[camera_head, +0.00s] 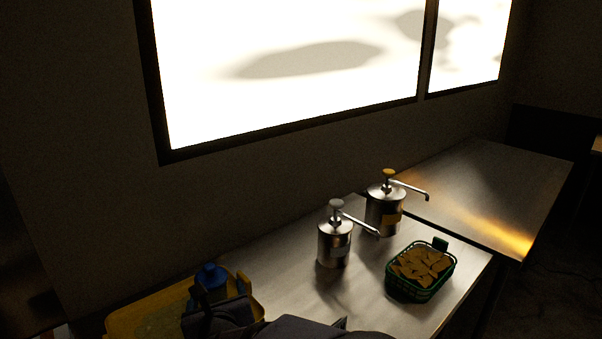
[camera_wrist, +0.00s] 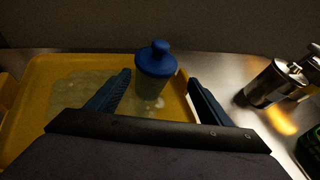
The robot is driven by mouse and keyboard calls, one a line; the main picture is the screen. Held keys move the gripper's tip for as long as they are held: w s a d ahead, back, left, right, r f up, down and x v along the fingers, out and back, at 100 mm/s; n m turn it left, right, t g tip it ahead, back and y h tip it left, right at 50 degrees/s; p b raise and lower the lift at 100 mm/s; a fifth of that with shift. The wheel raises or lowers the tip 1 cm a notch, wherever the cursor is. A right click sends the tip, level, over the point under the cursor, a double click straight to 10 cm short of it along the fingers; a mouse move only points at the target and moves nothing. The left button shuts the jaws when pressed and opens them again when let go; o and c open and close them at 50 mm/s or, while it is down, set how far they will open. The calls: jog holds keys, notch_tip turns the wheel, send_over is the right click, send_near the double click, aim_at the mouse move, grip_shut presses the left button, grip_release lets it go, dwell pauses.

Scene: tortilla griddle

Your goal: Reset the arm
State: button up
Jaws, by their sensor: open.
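My gripper (camera_wrist: 150,97) is open in the wrist view, with one dark blue finger on each side of a blue-capped container (camera_wrist: 155,62). I cannot tell whether either finger touches the container. The container stands upright on a yellow tray (camera_wrist: 42,75). In the head view my gripper is at the bottom left, beside the blue cap (camera_head: 210,276) and in front of the yellow tray (camera_head: 150,318); it hides part of both.
Two metal pump dispensers (camera_head: 334,243) (camera_head: 383,212) stand upright on the steel counter (camera_head: 290,272). A green basket of chips (camera_head: 420,270) sits to their right. A second steel table (camera_head: 490,190) behind is clear. A bright window (camera_head: 290,60) is in the wall.

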jog(key=w+d+r+m+g+h+p, duration=0.1)
jog(key=d+r+m+h+p, duration=0.15)
jog(key=d, duration=0.65)
jog(key=w+d+r+m+h+p, duration=0.2)
jog(key=d+h, duration=0.1)
jog(key=d, duration=0.6)
jog(key=s+d+m+g+h+p, duration=0.1)
jog(key=s+d+m+g, duration=0.2)
jog(key=d, duration=0.5)
jog(key=s+d+m+h+p, duration=0.1)
jog(key=s+d+m+h, duration=0.15)
jog(key=d+m, duration=0.4)
jog(key=s+d+f+m+g+b, duration=0.2)
jog(key=s+d+f+m+g, duration=0.4)
jog(key=s+m, duration=0.45)
jog(key=s+a+f+m+g+y, duration=0.1)
jog(key=s+f+m+y, duration=0.3)
jog(key=s+m, duration=0.7)
notch_tip(320, 180, down, 2)
jog(key=m+g, duration=0.1)
jog(key=m, duration=0.5)
jog(key=shift+s+a+f+g+b, duration=0.15)
jog(key=shift+s+g+b, duration=0.15)
jog(key=shift+b, duration=0.1)
